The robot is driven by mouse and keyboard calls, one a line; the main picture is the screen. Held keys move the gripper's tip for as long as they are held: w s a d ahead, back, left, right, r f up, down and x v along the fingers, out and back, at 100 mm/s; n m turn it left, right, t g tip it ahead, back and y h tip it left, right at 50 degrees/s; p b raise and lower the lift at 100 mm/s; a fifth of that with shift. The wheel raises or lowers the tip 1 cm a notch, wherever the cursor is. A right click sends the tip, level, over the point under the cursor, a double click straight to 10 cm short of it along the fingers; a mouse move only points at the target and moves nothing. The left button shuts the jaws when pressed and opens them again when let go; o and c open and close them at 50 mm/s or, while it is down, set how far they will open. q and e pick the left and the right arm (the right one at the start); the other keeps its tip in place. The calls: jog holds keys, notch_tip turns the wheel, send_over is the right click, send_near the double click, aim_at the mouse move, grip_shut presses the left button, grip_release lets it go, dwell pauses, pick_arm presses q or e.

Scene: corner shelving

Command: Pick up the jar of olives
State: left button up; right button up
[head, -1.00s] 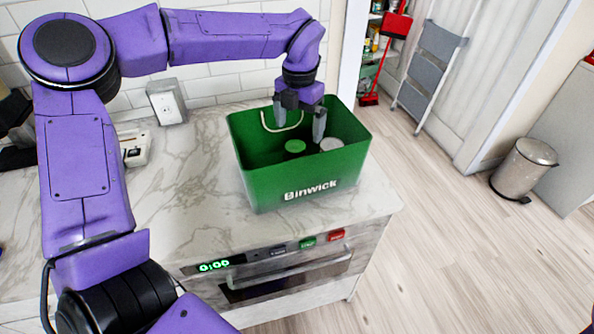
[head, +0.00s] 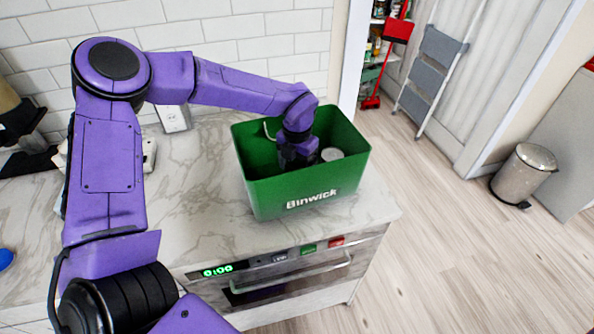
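A green bin (head: 300,192) marked "Binwick" stands on the marble counter. Inside it, a grey-lidded round container (head: 331,154) shows to the right of my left gripper. The green-lidded container seen earlier in the bin is now hidden behind the gripper. I cannot tell from the lids which one is the jar of olives. My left gripper (head: 298,156) is down inside the bin, pointing downward. Its fingers are hidden, so I cannot see whether it is open or holds anything. My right gripper is out of view.
The marble counter (head: 195,205) is clear left of the bin. An oven (head: 290,278) is below the counter front. A step ladder (head: 432,70), red dustpan (head: 398,30) and metal trash can (head: 525,172) stand at right.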

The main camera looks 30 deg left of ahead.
pick_arm(q)
jog(key=c, duration=1)
jog(key=shift+r, duration=0.1)
